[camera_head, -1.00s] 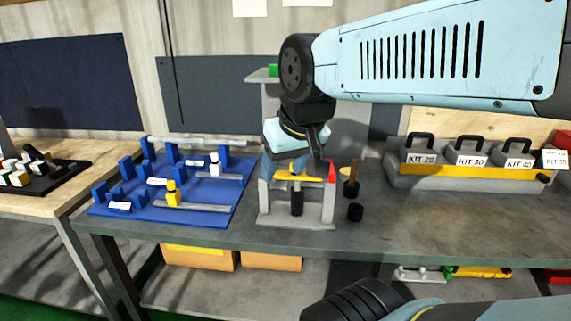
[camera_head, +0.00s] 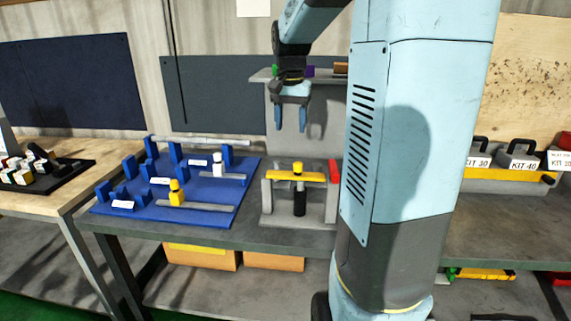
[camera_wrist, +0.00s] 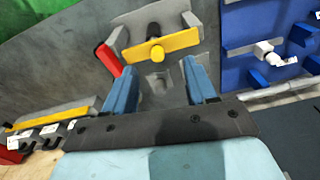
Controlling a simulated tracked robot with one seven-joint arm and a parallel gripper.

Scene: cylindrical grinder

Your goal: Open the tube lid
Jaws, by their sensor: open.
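A dark tube (camera_head: 299,203) stands upright in a grey fixture (camera_head: 265,198) on the bench. A yellow bar (camera_head: 315,177) with a yellow knob (camera_head: 297,168) lies across the fixture above the tube. A red block (camera_head: 334,170) is at the fixture's right side. The wrist view shows the bar (camera_wrist: 181,41), the knob (camera_wrist: 157,54) and the red part (camera_wrist: 108,59). I cannot tell which part is the lid. My gripper (camera_head: 290,127) is open and empty, pointing down, well above the fixture.
A blue rack (camera_head: 220,190) with labelled holders stands left of the fixture. A grey upright panel with a shelf (camera_head: 277,75) rises behind my gripper. Kit boxes (camera_head: 520,160) stand at the right. My large arm link covers the bench right of the fixture.

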